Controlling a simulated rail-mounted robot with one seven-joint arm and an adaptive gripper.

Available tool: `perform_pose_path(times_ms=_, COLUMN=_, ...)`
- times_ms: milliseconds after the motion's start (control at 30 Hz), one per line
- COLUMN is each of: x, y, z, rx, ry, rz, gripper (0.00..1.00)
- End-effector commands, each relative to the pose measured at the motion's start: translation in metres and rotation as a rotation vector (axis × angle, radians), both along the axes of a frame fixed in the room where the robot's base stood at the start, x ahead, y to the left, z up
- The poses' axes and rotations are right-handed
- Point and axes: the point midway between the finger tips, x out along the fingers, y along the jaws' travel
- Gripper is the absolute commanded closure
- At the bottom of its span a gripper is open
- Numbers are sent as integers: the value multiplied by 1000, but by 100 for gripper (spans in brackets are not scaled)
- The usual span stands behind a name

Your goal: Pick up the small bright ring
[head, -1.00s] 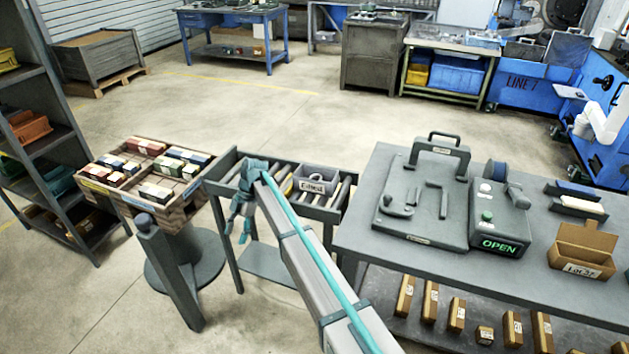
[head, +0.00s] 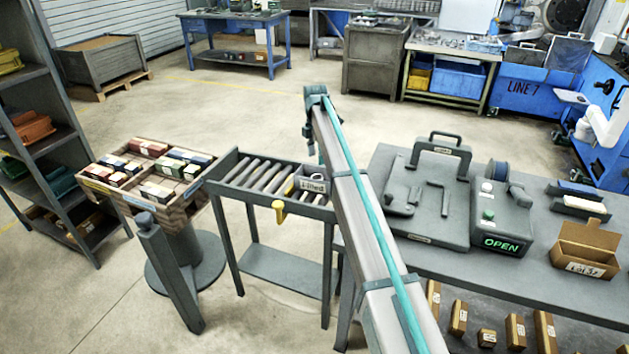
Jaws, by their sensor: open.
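I cannot make out a small bright ring anywhere in the head view. My arm reaches up and away through the middle of the picture. Only a narrow dark part of my gripper (head: 310,141) shows, along the left side of the arm's far end. The fingers are mostly hidden behind the arm, and I see nothing held. The gripper appears beyond the roller stand and left of the bench, apart from both.
A roller stand (head: 236,172) has a grey labelled bin (head: 308,185), partly behind my arm, and a yellow handle-like part (head: 279,209). A compartment tray (head: 178,203) stands left. The right bench (head: 464,271) bears a fixture plate (head: 428,228), an OPEN box (head: 504,220) and a carton (head: 582,254).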

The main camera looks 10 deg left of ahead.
Motion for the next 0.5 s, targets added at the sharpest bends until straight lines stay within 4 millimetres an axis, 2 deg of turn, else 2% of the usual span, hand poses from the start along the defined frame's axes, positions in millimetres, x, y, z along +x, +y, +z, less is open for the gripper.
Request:
perform_pose_path(times_ms=200, x=-2, y=-1, z=-29, rx=1, ry=2, rz=1, gripper=39)
perform_pose_path(times_ms=500, x=-2, y=0, z=-49, rx=1, ry=2, rz=1, gripper=39)
